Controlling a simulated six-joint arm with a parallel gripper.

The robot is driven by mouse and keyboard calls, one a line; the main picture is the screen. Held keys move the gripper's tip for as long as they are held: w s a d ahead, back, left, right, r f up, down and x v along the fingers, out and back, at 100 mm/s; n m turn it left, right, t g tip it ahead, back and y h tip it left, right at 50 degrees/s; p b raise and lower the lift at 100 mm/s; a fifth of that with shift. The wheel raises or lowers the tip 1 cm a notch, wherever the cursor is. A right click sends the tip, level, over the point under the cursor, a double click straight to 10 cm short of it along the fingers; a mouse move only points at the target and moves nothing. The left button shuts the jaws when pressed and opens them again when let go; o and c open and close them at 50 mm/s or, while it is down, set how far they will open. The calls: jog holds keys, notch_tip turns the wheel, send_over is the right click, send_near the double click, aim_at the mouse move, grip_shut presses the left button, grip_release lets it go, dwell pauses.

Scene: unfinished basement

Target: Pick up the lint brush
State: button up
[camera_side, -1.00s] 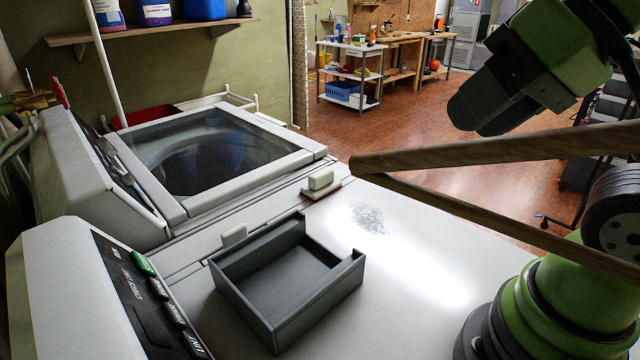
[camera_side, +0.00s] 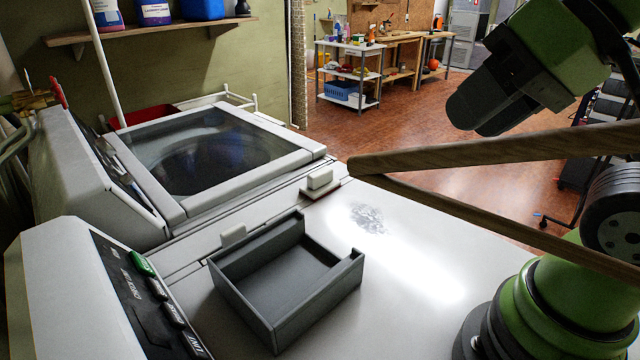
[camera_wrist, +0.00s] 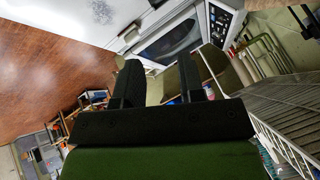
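A small white block on a flat base (camera_side: 319,182), which looks like the lint brush, sits at the back edge of the white machine top (camera_side: 420,260). A grey patch of lint (camera_side: 368,218) lies just to the right of it, and also shows in the wrist view (camera_wrist: 102,11). My gripper (camera_side: 468,118) is high above and to the right of the brush, clear of the machine top. In the wrist view its two dark fingers (camera_wrist: 160,82) are apart with nothing held between them.
An open grey tray (camera_side: 262,318) stands on the machine top, left of the lint. Wooden bars (camera_side: 490,152) cross the foreground between the brush and my arm. A glass-lidded washer (camera_side: 210,150) stands behind. The machine top right of the lint is clear.

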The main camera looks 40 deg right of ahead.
jog(key=o, duration=1.2)
jog(key=n+g+h, duration=0.2)
jog(key=h, duration=0.1)
send_over(322, 173)
jog(key=s, duration=0.2)
jog(key=f, duration=1.5)
jog(key=a+f, duration=0.1)
jog(key=f, duration=0.7)
jog(key=shift+f, duration=0.15)
jog(key=shift+d+x, duration=0.15)
jog(key=shift+x, duration=0.95)
jog(key=shift+d+x, duration=0.15)
jog(key=shift+x, duration=1.8)
